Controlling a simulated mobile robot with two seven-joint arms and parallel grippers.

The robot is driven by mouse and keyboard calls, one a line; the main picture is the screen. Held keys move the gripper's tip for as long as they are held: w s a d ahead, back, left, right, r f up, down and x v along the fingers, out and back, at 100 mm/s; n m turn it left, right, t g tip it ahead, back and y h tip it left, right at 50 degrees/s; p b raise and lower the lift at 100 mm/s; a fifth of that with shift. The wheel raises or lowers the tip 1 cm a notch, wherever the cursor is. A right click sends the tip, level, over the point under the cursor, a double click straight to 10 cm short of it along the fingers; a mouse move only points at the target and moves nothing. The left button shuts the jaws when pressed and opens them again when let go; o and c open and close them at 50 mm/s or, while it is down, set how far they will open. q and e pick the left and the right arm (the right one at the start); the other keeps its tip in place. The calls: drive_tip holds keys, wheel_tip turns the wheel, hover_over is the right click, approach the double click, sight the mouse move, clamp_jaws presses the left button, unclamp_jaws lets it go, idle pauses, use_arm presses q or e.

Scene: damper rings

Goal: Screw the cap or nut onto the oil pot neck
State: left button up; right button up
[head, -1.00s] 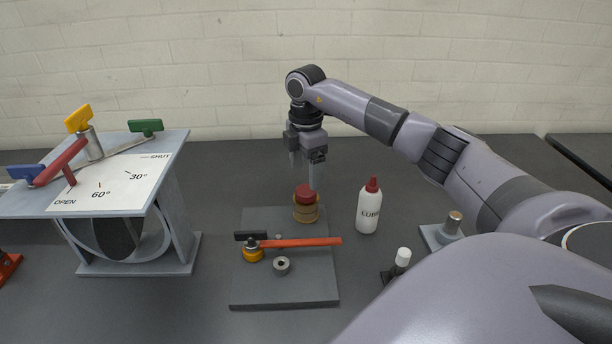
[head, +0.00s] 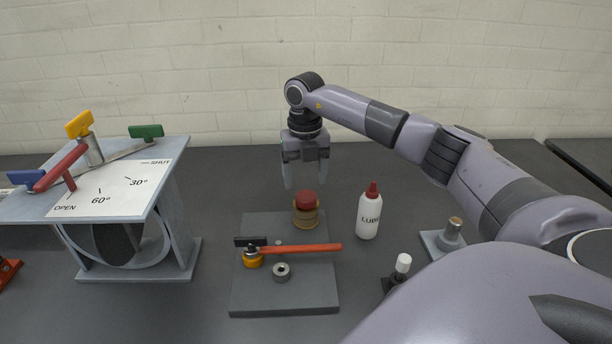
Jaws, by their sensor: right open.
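The oil pot (head: 306,218) is a brass-coloured pot standing at the back right of a grey plate (head: 284,298). A red cap (head: 306,200) sits on top of it; whether it is threaded on cannot be told. My right gripper (head: 306,180) points down just above and behind the cap, with its fingers apart and nothing between them. It does not appear to touch the cap. My left gripper is not in view.
An orange-handled tool (head: 300,248) lies across the plate, near a grey ring nut (head: 281,272). A white lube bottle (head: 368,214) stands right of the plate. The damper stand (head: 137,270) with coloured handles is at left.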

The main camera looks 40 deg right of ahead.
sight(306, 195)
drive_tip(key=n, duration=0.6)
drive_tip(key=shift+n, duration=0.4)
drive_tip(key=n, duration=0.3)
drive_tip(key=shift+n, duration=0.4)
drive_tip(key=n, duration=0.4)
drive_tip(key=shift+f, duration=0.1)
drive_tip(key=n, duration=1.3)
drive_tip(key=shift+d+f+n, duration=0.1)
drive_tip(key=shift+n, duration=0.2)
drive_tip(key=shift+f, duration=0.2)
drive_tip(key=shift+f, duration=0.85)
wheel_tip(306, 195, down, 3)
drive_tip(key=shift+r+b, duration=0.2)
drive_tip(key=shift+b, duration=0.9)
